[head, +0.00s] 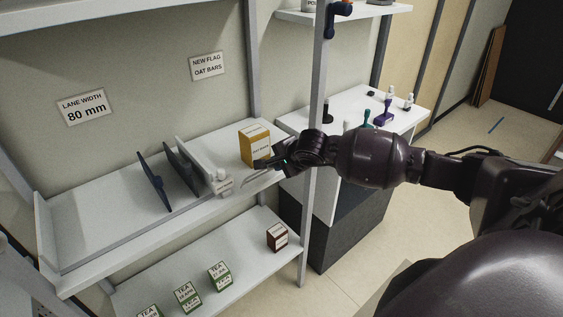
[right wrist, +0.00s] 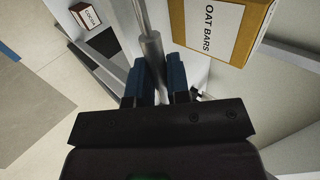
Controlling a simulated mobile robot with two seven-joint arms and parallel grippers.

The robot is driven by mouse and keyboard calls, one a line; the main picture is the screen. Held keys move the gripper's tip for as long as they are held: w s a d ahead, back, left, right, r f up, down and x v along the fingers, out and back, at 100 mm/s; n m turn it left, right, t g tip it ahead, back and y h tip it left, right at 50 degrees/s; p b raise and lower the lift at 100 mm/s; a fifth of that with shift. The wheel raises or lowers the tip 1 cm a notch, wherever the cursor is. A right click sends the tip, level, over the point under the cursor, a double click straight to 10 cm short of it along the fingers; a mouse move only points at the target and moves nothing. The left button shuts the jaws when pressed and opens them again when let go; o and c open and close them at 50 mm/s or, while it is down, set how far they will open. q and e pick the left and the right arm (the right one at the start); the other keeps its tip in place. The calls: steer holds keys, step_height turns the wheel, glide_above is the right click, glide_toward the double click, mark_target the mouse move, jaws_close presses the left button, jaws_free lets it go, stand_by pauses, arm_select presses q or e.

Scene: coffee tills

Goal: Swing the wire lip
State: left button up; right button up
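The wire lip (head: 250,180) is a thin pale wire at the front edge of the upper shelf, in front of the oat bars box. In the right wrist view a grey metal rod with a thicker sleeve (right wrist: 152,48), seemingly part of the lip, runs between the two blue fingers. My right gripper (head: 262,163) is at the shelf's front edge beside the box; in the right wrist view (right wrist: 158,80) its fingers lie against both sides of the sleeve, with no clear gap. The fingertips are partly hidden in the head view. My left gripper is not in view.
The orange oat bars box (head: 255,145) stands just behind my right gripper. Dark blue dividers (head: 154,182) and a white pusher part (head: 220,181) stand left on the shelf (head: 110,228). A grey upright (head: 317,90) is close to my right wrist. Tea boxes (head: 220,276) and a brown box (head: 277,237) sit below.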

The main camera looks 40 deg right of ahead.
jaws_close()
steer(key=shift+w+r+b, duration=0.4)
steer(key=shift+w+r, duration=0.05)
steer(key=shift+w, duration=0.3)
steer(key=shift+w+a+b, duration=0.1)
steer(key=shift+w+b, duration=0.5)
steer(key=shift+w, duration=0.1)
steer(key=o, duration=0.7)
jaws_free()
steer(key=shift+o, duration=0.2)
steer(key=shift+r, duration=0.1)
steer(key=v, duration=1)
steer(key=shift+s+r, duration=0.2)
steer(key=shift+s, duration=0.05)
